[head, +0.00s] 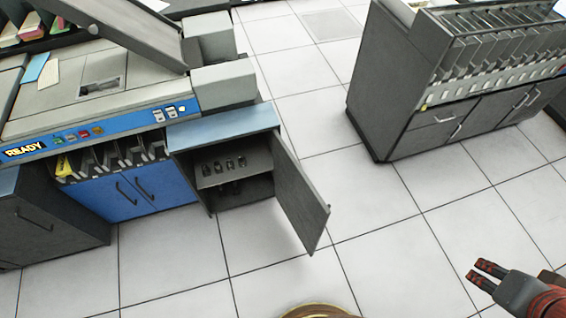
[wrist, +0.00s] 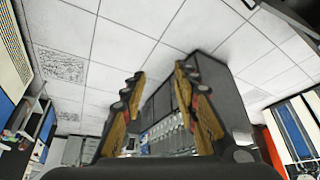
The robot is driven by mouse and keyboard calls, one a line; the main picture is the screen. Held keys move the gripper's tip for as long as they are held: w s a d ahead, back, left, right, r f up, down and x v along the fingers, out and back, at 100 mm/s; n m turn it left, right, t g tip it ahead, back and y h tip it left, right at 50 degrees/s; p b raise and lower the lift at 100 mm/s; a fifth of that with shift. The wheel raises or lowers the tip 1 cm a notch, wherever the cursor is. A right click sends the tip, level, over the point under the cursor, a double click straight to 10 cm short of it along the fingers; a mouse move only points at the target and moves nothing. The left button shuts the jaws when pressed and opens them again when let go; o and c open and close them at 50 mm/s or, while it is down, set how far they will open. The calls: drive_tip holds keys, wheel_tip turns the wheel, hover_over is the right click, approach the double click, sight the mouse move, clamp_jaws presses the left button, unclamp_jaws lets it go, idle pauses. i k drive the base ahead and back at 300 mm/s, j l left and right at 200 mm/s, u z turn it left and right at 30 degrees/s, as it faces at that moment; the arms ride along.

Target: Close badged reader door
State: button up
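A dark grey door (head: 301,196) stands wide open on a small cabinet (head: 222,134) with a blue-grey top, at the right end of the card reader. The door is hinged at the cabinet's right side and swings out over the floor. Inside the cabinet a shelf (head: 232,178) carries several small dark parts. I cannot make out a badge on the door. My gripper (head: 482,273) is at the lower right in the head view, well apart from the door. In the wrist view its two fingers (wrist: 157,108) stand apart with nothing between them.
The blue reader machine (head: 130,193) with a READY panel (head: 22,151) stands at left. A dark card-sorter cabinet (head: 430,80) stands at upper right. The tiled floor (head: 370,215) between the open door and my gripper is clear.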

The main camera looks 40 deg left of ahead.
sight(307, 213)
drive_tip(key=i+l+u, duration=0.1)
drive_tip(key=u, duration=0.35)
drive_tip(key=i+l+u, duration=0.2)
drive_tip(key=u, duration=0.3)
drive_tip(key=i+l+u, duration=0.2)
drive_tip(key=u, duration=0.25)
drive_tip(key=l+u, duration=0.45)
drive_tip(key=i+l+u, duration=0.1)
drive_tip(key=u, duration=0.35)
drive_tip(key=i+l+u, duration=0.1)
drive_tip(key=l+u, duration=0.7)
drive_tip(key=l, duration=0.25)
drive_tip(key=l+u, duration=0.35)
drive_tip(key=l, duration=0.15)
drive_tip(key=k, duration=0.05)
